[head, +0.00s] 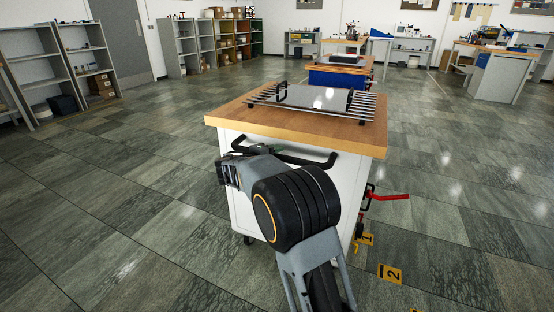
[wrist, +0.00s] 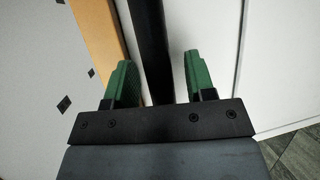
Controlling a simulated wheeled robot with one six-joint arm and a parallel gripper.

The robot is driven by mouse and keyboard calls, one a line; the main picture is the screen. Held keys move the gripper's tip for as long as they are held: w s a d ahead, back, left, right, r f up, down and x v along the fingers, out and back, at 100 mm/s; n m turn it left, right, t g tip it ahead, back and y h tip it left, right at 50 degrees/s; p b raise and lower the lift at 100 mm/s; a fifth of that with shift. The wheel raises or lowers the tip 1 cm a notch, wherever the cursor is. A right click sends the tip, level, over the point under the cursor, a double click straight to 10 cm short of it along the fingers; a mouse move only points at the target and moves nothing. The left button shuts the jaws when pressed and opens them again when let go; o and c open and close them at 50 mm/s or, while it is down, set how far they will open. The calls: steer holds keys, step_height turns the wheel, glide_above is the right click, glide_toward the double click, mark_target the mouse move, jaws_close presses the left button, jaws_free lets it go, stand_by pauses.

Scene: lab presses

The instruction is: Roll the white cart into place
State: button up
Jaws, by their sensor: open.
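The white cart (head: 238,208) stands in front of me, with a wooden top and a black bar handle (head: 318,160) along its near side. A metal plate (head: 318,97) with handles lies on a rack of rods on its top. My gripper (head: 228,168) is at the left part of the handle, partly hidden by my own wrist. In the wrist view my gripper (wrist: 159,72) has its two green fingers apart, with the black handle bar (wrist: 150,28) running between them. I cannot tell whether either finger touches the bar.
A red lever (head: 390,197) sticks out right of the cart. Yellow floor markers, one numbered 2 (head: 390,273), lie at the lower right. A blue cart (head: 334,78) with a wooden top stands just behind. Shelves (head: 90,65) line the left wall. Open tiled floor lies left and right.

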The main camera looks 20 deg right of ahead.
steer(key=shift+c, duration=0.2)
jaws_close()
stand_by(0.4)
